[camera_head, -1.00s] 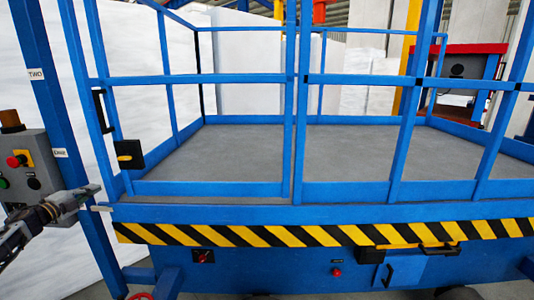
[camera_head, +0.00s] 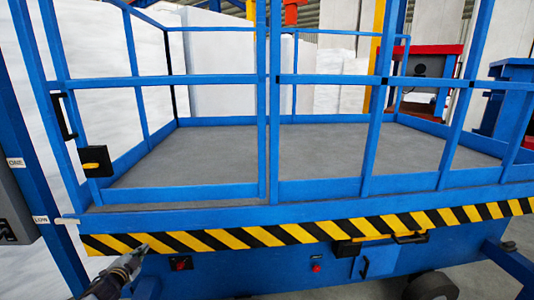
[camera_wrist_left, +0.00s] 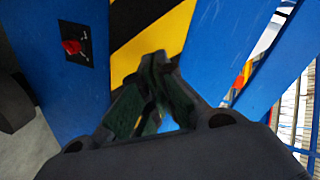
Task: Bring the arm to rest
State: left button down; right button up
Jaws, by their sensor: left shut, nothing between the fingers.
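My left gripper (camera_head: 138,252) comes in from the lower left in the head view. Its fingertips are in front of the yellow and black striped edge (camera_head: 250,237) of the blue lift platform. The fingers are shut and empty. In the left wrist view the gripper (camera_wrist_left: 156,62) points at the striped band (camera_wrist_left: 150,35), with its fingertips together; I cannot tell whether they touch it. My right gripper is not in view.
A blue railing (camera_head: 262,110) surrounds the grey platform floor (camera_head: 300,160). A red switch (camera_head: 181,263) sits below the stripes and also shows in the left wrist view (camera_wrist_left: 72,47). A grey control box (camera_head: 10,215) is at the left edge. White panels (camera_head: 222,75) stand behind.

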pick_arm(q)
jog(key=s+d+f+n+g, duration=0.3)
jog(key=s+d+f, duration=0.1)
jog(key=s+d, duration=0.45)
jog(key=s+d+f+n+g, duration=0.3)
jog(key=s+d+f, duration=0.1)
jog(key=s+d, duration=0.45)
jog(key=s+d+r+n+g, duration=0.1)
jog(key=s+d+g, duration=0.15)
jog(key=s, duration=0.45)
jog(key=s+d+r+n+g+h, duration=0.1)
jog(key=s+d, duration=0.3)
jog(key=s, duration=0.3)
jog(key=s+d+r+n+g, duration=0.1)
jog(key=s+d+g, duration=0.15)
jog(key=s, duration=0.45)
notch_tip(320, 180, down, 32)
jog(key=s+a+g, duration=0.1)
jog(key=s, duration=0.1)
jog(key=s+a+f, duration=0.3)
jog(key=s+f, duration=0.7)
jog(key=s+a+f+g, duration=0.1)
jog(key=s+a+f, duration=0.3)
jog(key=s+f, duration=0.6)
jog(key=shift+s+f+y, duration=0.25)
jog(key=shift+s+y, duration=0.05)
jog(key=shift+s, duration=0.25)
